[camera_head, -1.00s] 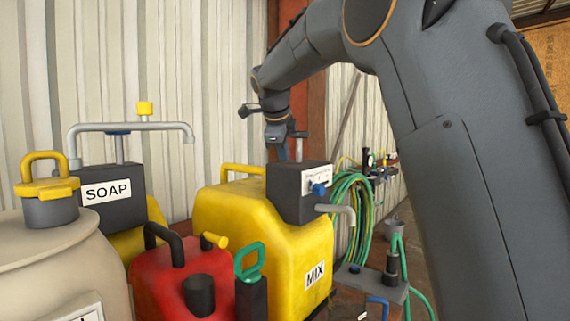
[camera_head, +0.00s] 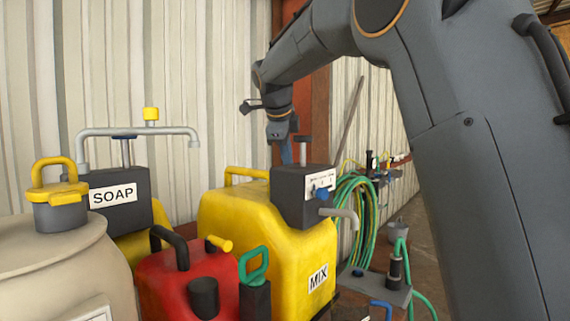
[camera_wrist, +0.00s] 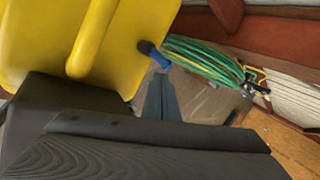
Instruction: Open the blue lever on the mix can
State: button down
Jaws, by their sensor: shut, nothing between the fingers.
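The yellow can labelled MIX (camera_head: 240,219) stands in the middle of the head view. A dark grey box (camera_head: 290,207) sits on its top, with a small blue knob (camera_head: 322,193) beside a white panel. In the wrist view the yellow can (camera_wrist: 105,40) fills the upper left, and a blue lever (camera_wrist: 160,59) on a dark stub sticks out from its side. My gripper (camera_head: 286,158) is shut and empty, pointing down behind the grey box. Its fingers (camera_wrist: 160,97) also show in the wrist view, just below the blue lever in the picture. I cannot tell whether they touch it.
A red can (camera_head: 180,275), a SOAP container (camera_head: 112,196) and a beige drum (camera_head: 50,265) stand to the left. Coiled green hose (camera_head: 355,205) hangs at right, also in the wrist view (camera_wrist: 205,55). A corrugated wall (camera_head: 200,80) stands behind.

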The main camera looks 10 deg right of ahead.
jog(key=s+d+r, duration=0.1)
jog(key=s+r, duration=0.1)
jog(key=r, duration=0.1)
jog(key=s+d+r+b, duration=0.1)
jog(key=r, duration=0.2)
jog(key=s+d+r, duration=0.1)
jog(key=s+r, duration=0.1)
jog(key=r, duration=0.1)
jog(key=shift+s+d+r+b, duration=0.15)
jog(key=shift+s+r+b, duration=0.15)
jog(key=shift+r, duration=0.1)
